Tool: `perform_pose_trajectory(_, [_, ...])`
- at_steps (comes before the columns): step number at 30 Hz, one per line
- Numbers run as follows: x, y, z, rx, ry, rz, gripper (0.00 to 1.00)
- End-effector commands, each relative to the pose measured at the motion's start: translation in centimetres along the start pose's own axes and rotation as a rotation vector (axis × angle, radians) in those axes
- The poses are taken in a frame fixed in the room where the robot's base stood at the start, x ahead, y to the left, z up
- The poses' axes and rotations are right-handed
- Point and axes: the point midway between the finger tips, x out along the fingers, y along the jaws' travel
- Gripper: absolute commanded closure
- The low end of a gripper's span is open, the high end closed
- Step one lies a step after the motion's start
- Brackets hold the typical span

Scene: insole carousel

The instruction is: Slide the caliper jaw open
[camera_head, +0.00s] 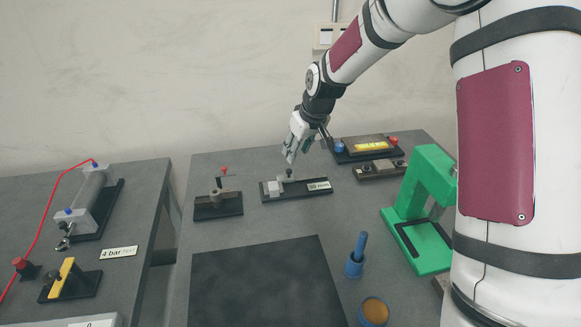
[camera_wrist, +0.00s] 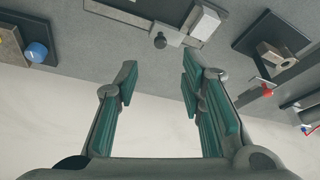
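The caliper (camera_head: 297,195) lies on a dark base at the back of the right-hand table, with a light block at its left end, a small dark knob (camera_head: 289,172) standing up near its middle and a "50 mm" label at its right. In the wrist view the caliper (camera_wrist: 130,17) is at the top edge and partly cut off, with its knob (camera_wrist: 160,41) and pale block (camera_wrist: 205,22) showing. My gripper (camera_head: 291,150) is above the knob, apart from it. In the wrist view my gripper (camera_wrist: 160,85) has its green-padded fingers spread, with nothing between them.
A dark-based fixture with a red-tipped lever (camera_head: 219,202) stands left of the caliper. A device with a yellow display (camera_head: 371,146) and a metal block (camera_head: 379,169) are to its right. A green press (camera_head: 425,205) stands nearer. A black mat (camera_head: 265,285) lies in front.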

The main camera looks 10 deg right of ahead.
Motion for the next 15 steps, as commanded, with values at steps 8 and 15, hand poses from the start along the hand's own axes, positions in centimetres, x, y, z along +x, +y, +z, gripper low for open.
perform_pose_trajectory(8, [5.6, -0.1, 0.1, -0.001, -0.002, -0.002, 0.64])
perform_pose_trajectory(15, [8.6, -0.1, 0.1, 0.001, -0.002, -0.001, 0.64])
